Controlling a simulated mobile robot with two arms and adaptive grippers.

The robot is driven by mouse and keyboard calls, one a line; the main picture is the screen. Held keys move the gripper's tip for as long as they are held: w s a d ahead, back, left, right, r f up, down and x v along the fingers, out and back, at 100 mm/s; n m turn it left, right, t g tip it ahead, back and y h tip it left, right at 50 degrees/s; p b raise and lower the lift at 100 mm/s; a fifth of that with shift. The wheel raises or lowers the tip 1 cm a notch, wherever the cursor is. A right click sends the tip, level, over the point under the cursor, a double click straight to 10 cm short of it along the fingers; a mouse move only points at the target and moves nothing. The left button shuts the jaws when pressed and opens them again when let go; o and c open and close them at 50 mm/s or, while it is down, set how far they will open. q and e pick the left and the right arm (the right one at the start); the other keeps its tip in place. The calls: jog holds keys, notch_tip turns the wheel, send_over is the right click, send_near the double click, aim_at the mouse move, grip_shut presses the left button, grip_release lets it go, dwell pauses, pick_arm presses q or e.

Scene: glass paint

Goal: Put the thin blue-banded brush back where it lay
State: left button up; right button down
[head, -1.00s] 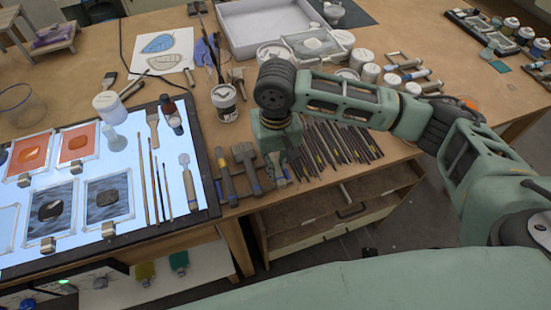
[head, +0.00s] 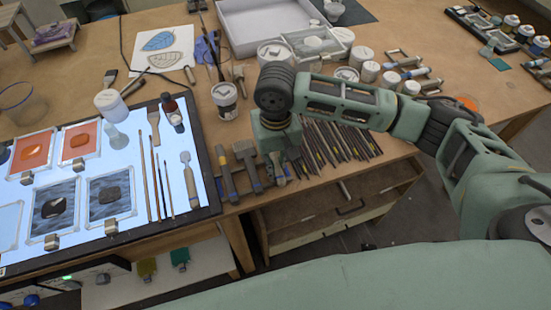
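My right gripper (head: 283,168) points down at the table's front edge, at the left end of a row of dark thin tools (head: 335,143). Its fingertips are small and mostly hidden by the wrist, so I cannot tell whether they hold anything. Several thin brushes (head: 157,180) lie side by side on the right part of the light panel (head: 120,235). I cannot make out a blue band on any of them, so I cannot tell which is the thin blue-banded brush. My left gripper is not in view.
Wide flat brushes (head: 247,165) lie just left of my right gripper. Behind it stand a white jar (head: 225,100) holding brushes and a white tray (head: 265,30). Glass tiles (head: 108,196) lie on the panel. An open drawer (head: 320,218) is below the table edge.

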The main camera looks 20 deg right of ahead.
jog(key=shift+f+p, duration=0.25)
jog(key=shift+p, duration=0.05)
dwell(0.4)
jog(key=c, duration=1.6)
grip_release()
jog(key=shift+o, duration=0.2)
notch_tip(320, 180, up, 12)
